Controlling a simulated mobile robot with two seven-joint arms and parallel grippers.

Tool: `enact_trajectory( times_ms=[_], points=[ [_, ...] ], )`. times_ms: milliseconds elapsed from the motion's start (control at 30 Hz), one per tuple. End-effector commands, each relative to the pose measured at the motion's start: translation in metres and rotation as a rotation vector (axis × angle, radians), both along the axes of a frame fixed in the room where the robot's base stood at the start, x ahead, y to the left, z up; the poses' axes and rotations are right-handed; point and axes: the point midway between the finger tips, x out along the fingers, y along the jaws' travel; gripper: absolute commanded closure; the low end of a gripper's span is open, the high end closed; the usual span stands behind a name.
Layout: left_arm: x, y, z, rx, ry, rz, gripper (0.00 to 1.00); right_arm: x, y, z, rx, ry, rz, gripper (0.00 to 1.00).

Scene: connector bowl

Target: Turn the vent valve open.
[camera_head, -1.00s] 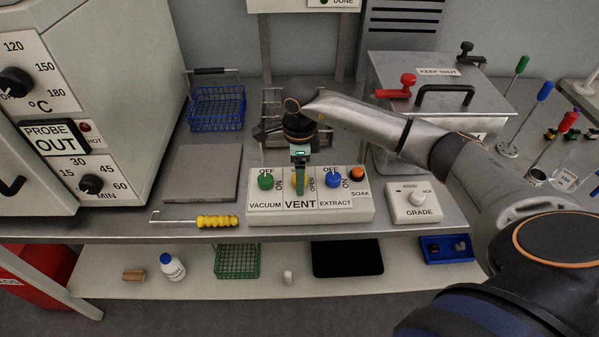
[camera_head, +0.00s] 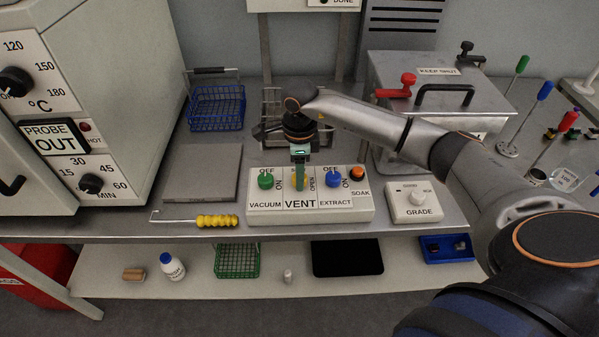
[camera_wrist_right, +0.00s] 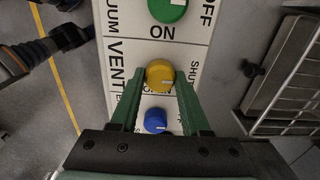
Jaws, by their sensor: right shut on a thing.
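The yellow vent knob (camera_head: 300,184) sits in the middle of the white control panel (camera_head: 262,217), above the VENT label. My right gripper (camera_head: 300,175) comes down on it from above. In the right wrist view, the green fingers of my right gripper (camera_wrist_right: 160,83) stand on both sides of the yellow knob (camera_wrist_right: 160,75) and are shut on it. The knob's small white mark appears to point toward the SHUT side in that view; the OPEN label is partly hidden. A dark arm end (camera_wrist_right: 66,36), apparently my left gripper, shows at upper left there; its jaws are unclear.
The green vacuum knob (camera_head: 265,181) and blue extract knob (camera_head: 333,180) flank the yellow knob closely. The orange soak button (camera_head: 357,174) is at the panel's right. A yellow-handled hook (camera_head: 216,221) lies left, and the grade box (camera_head: 412,205) stands right.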

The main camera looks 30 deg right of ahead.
Motion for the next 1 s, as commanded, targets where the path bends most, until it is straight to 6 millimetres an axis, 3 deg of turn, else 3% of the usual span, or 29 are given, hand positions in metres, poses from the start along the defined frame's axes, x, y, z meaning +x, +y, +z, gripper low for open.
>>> enact_trajectory(
  times_ms=[367,1000],
  points=[
    [-0.0002,0.0,-0.0013,0.0,0.0,0.0,1.0,0.0003,-0.0005,0.0004,-0.001,-0.001,-0.131,1.0],
    [-0.0002,-0.0001,-0.0017,0.0,0.0,0.0,1.0,0.0003,-0.0003,0.001,0.0,0.0,-0.715,1.0]
  ],
)
